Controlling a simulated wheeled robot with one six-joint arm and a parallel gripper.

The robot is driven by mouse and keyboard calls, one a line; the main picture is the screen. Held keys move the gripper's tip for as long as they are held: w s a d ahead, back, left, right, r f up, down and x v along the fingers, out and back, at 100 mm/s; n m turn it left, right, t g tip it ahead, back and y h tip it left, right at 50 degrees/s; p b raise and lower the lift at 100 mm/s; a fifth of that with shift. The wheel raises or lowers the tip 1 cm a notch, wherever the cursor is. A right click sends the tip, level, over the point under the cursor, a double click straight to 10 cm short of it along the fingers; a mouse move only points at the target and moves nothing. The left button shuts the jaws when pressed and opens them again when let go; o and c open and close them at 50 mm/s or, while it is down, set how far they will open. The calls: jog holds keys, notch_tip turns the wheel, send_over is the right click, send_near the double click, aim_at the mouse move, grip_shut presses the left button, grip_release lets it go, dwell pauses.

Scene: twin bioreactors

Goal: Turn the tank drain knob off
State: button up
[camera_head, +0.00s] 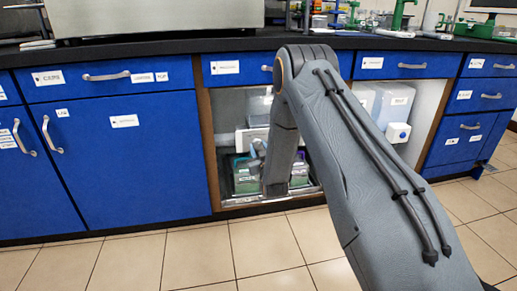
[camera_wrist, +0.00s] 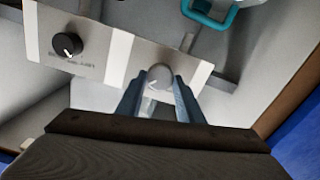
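A panel with a white section (camera_wrist: 98,68) and a grey section fills the upper left of the wrist view. A pale round knob (camera_wrist: 160,76) is on its grey section. A black knob (camera_wrist: 68,45) with a white mark is on the white section, above dark lettering too small to read. My gripper (camera_wrist: 160,80) is open, its two blue-grey fingers on either side of the pale knob; I cannot tell whether they touch it. In the head view my gripper (camera_head: 256,152) is inside the open cabinet, partly hidden by my arm.
The cabinet's wooden side edge (camera_head: 211,160) is close to my arm. White containers (camera_head: 390,103) stand inside at the right, and green-bottomed boxes (camera_head: 244,182) below. The tiled floor (camera_head: 200,257) in front is clear.

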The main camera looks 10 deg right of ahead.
jog(key=shift+c, duration=0.5)
jog(key=shift+n+p, duration=0.3)
jog(key=shift+n, duration=0.1)
jog(key=n+p, duration=0.2)
jog(key=n, duration=0.1)
jog(key=shift+r, duration=0.1)
jog(key=n+p, duration=0.2)
jog(key=n, duration=0.3)
jog(key=shift+a+p, duration=0.1)
jog(key=shift+p, duration=0.3)
jog(key=n+p, duration=0.1)
jog(key=n, duration=0.3)
jog(key=shift+n+p, duration=0.4)
jog(key=n, duration=0.1)
jog(key=n+p, duration=0.1)
jog(key=n, duration=0.2)
jog(key=shift+f, duration=0.25)
jog(key=shift+n, duration=0.3)
jog(key=o, duration=1.1)
